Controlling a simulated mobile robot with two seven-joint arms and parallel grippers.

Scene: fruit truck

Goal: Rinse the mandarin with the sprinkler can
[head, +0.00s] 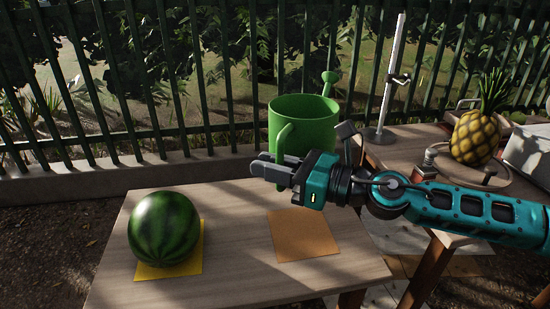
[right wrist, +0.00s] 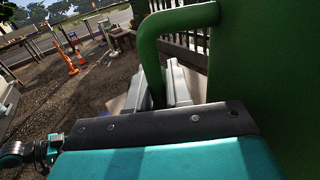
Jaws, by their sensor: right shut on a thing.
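The green sprinkler can (head: 318,118) is upright, with its spout pointing up to the right and away. My right gripper (head: 268,166) is shut on its handle (head: 286,145). In the right wrist view the handle (right wrist: 148,60) passes between the gripper fingers (right wrist: 164,88), and the can's body (right wrist: 250,70) fills the right side. The can's base is partly hidden behind my gripper; it appears raised near the table's far edge. No mandarin shows in either view. My left gripper is not in view.
A watermelon (head: 164,228) sits on a yellow mat (head: 188,268) on the wooden table (head: 235,240). An orange mat (head: 303,237) lies bare. A second table at right holds a pineapple (head: 475,137) and a white pole stand (head: 390,85). A dark fence (head: 200,80) stands behind.

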